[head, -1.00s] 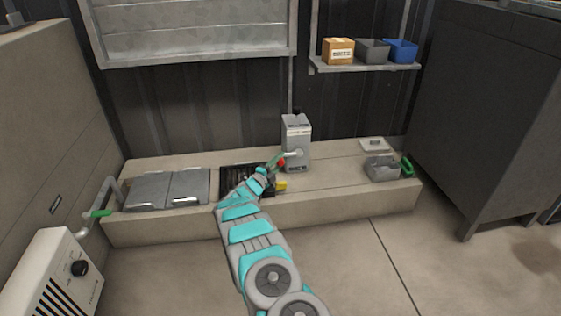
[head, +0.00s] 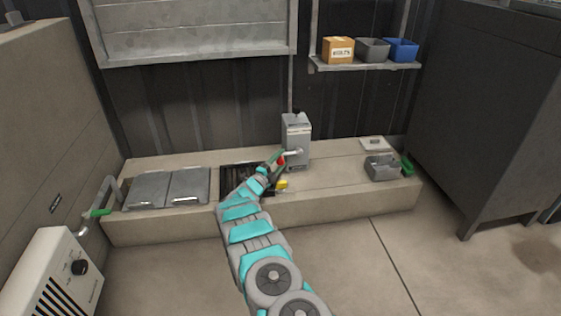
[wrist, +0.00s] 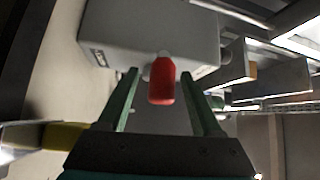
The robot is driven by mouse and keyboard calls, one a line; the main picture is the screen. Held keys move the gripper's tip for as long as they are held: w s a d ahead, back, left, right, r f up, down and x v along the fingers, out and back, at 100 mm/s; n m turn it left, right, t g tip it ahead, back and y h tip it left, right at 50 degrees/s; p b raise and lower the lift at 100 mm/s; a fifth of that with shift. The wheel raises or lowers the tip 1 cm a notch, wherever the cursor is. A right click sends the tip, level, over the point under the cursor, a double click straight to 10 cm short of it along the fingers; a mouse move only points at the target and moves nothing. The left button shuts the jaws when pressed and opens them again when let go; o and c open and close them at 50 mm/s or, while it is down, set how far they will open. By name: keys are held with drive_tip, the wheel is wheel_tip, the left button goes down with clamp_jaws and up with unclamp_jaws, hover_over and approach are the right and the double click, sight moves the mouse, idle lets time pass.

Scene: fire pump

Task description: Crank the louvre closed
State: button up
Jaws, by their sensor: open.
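The grey crank box (head: 297,132) stands upright on the low concrete ledge, with a rod rising from it toward the louvre (head: 195,28) on the wall. The louvre's slats show as pale horizontal bands. The crank's red knob (head: 281,161) is on the front left of the box. In the wrist view the red knob (wrist: 162,82) lies between the two green fingers of my gripper (wrist: 165,95), with a gap on each side. My gripper (head: 277,162) is open at the knob. The crank arm behind the knob is mostly hidden in the wrist view.
A dark grate (head: 238,180) and a yellow item (head: 282,184) lie on the ledge near my arm. Grey hatch covers (head: 168,188) are at left, a grey bin (head: 382,168) at right. A shelf (head: 365,66) holds boxes above. A dark cabinet (head: 490,110) stands at right.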

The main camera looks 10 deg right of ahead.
wheel_tip(320, 180, up, 4)
drive_tip(key=shift+p, duration=0.45)
drive_tip(key=s+r+p, duration=0.1)
drive_tip(key=s, duration=1.5)
drive_tip(key=shift+d, duration=0.2)
